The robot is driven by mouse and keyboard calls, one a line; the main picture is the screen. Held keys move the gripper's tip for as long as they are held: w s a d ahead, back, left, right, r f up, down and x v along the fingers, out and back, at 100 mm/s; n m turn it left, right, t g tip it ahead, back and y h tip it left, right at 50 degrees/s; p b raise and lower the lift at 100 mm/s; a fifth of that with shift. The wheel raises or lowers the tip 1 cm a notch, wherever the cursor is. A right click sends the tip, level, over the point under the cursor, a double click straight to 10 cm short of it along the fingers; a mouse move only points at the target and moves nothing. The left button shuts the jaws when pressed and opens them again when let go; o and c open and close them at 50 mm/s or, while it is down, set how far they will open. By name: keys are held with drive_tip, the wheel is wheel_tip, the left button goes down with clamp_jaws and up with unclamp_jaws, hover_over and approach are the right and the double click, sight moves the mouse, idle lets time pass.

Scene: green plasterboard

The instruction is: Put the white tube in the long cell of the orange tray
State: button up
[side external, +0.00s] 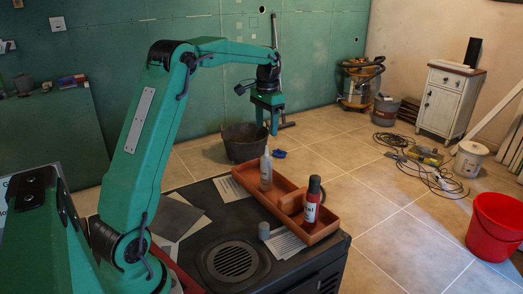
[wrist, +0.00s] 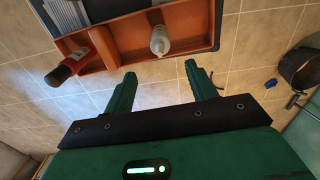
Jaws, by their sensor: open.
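The white tube (side external: 266,171) is a pale bottle-like shape standing upright at the far left end of the orange tray (side external: 329,226). The wrist view shows the white tube (wrist: 160,42) on the tray's (wrist: 128,40) right side, right of a divider. My gripper (side external: 268,132) hangs higher up and beyond the tray, pointing down. In the wrist view my gripper (wrist: 157,72) has its fingers wide apart, empty, with the tube ahead of the gap.
A red bottle (side external: 312,202) with a dark cap stands at the tray's nearer part. A grey cylinder (side external: 264,231) and papers lie on the dark bench (side external: 215,225). A dark bucket (side external: 243,143) is on the floor behind. Air around my gripper looks clear.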

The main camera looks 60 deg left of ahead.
drive_tip(key=shift+r, duration=0.1)
idle(0.5)
drive_tip(key=s+d+r+t, duration=0.1)
drive_tip(key=s+d+r, duration=0.35)
drive_tip(key=d, duration=0.35)
drive_tip(key=s+d+r+t, duration=0.2)
drive_tip(key=s+d+r, duration=0.1)
drive_tip(key=s+d, duration=0.35)
drive_tip(key=s+d+f+t, duration=0.1)
drive_tip(key=s+d+f, duration=0.1)
drive_tip(key=s+d, duration=0.2)
drive_tip(key=s+d+f+t, duration=0.1)
drive_tip(key=s+d+f, duration=0.2)
drive_tip(key=s, duration=0.6)
drive_tip(key=shift+s+d+m+t, duration=0.3)
drive_tip(key=shift+s+d, duration=0.1)
drive_tip(key=shift+d, duration=0.65)
